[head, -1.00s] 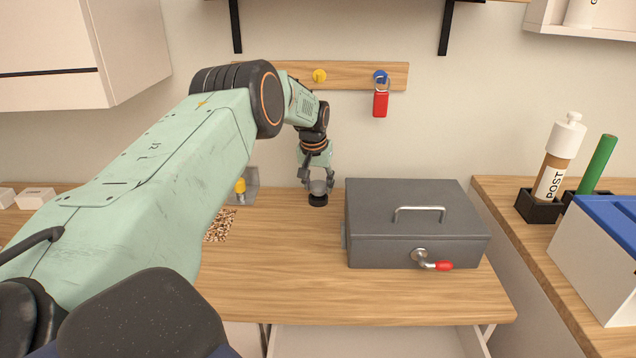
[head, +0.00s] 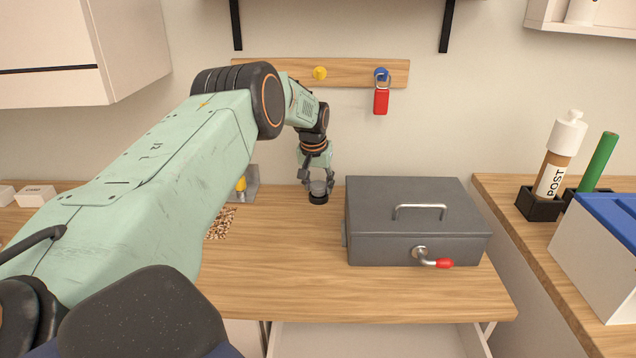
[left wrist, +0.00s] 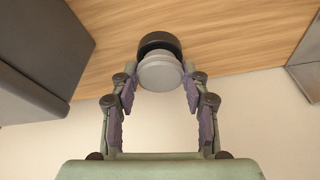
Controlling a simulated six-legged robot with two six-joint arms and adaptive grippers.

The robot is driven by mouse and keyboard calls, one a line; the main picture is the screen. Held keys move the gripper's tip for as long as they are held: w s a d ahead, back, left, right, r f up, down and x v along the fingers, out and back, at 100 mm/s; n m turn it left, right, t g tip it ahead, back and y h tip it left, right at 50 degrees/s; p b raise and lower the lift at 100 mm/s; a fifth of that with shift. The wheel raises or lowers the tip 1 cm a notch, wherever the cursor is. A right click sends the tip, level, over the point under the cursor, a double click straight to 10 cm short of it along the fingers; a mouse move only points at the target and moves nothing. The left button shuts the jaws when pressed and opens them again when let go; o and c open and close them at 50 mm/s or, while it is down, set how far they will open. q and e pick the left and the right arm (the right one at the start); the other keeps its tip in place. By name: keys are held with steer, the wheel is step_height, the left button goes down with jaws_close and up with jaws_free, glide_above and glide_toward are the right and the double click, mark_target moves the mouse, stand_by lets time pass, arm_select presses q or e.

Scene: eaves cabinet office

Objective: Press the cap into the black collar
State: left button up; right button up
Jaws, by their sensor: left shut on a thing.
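The cap (left wrist: 160,74) is a light grey round piece. My left gripper (head: 317,186) points down at the back of the wooden desk and is shut on the cap, which shows between its two fingers in the left wrist view. The black collar (left wrist: 158,42) is a short dark ring on the desk, directly below the cap. It also shows in the head view (head: 318,199). The cap covers part of the collar, and I cannot tell how deep it sits in it. My right gripper is not in view.
A grey metal cash box (head: 414,222) with a red-tipped lever stands just right of the collar. A metal bracket with a yellow piece (head: 241,184) and a speckled mat (head: 221,223) are to the left. The desk front (head: 290,280) is clear.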

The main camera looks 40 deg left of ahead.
arm_select(q)
steer(key=shift+f+b, duration=0.3)
steer(key=shift+f, duration=0.2)
steer(key=o, duration=1)
steer(key=shift+r, duration=0.2)
steer(key=v, duration=1.1)
steer(key=shift+r, duration=0.35)
steer(key=shift+s, duration=0.1)
steer(key=shift+d, duration=0.1)
